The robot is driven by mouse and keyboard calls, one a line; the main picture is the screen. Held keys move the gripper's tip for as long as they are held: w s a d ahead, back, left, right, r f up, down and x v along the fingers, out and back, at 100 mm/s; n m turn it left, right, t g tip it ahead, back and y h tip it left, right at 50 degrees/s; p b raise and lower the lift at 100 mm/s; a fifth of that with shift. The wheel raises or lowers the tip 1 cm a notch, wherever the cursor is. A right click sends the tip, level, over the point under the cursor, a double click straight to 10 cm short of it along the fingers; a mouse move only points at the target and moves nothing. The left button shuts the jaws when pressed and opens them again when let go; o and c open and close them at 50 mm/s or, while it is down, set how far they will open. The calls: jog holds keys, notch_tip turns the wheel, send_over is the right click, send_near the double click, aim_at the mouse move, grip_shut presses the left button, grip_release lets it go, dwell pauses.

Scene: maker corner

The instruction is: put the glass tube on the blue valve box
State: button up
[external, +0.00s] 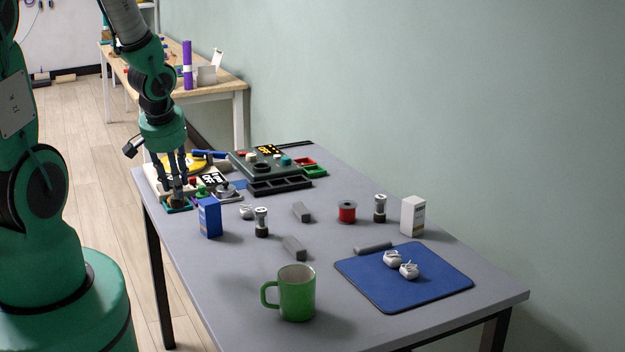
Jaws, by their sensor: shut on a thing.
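My gripper (177,190) is at the far left end of the grey table, pointing down over a small dark green tray (177,208). It is shut on a small greyish thing between its fingertips; the fingers hide most of it, so I cannot tell whether it is a glass tube. The blue valve box (209,217) stands upright on the table, just right of and nearer than my gripper.
A pale box (413,216), red spool (346,211) and grey blocks (294,247) stand around the table middle. A blue mat (400,292) holds two white pieces. A green mug (297,293) is at the front. Cluttered parts and a dark organiser (280,186) fill the far end.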

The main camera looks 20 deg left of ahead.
jog(key=w+f+p, duration=0.1)
jog(key=w, duration=1.5)
jog(key=shift+a+f, duration=0.25)
jog(key=shift+a, duration=0.05)
jog(key=shift+s, duration=0.1)
jog(key=shift+f, duration=0.1)
jog(key=shift+f+b, duration=0.6)
jog(key=shift+f, duration=1.05)
jog(key=shift+f, duration=0.2)
jog(key=o, duration=1.1)
jog(key=shift+o, duration=0.2)
jog(key=shift+r, duration=0.2)
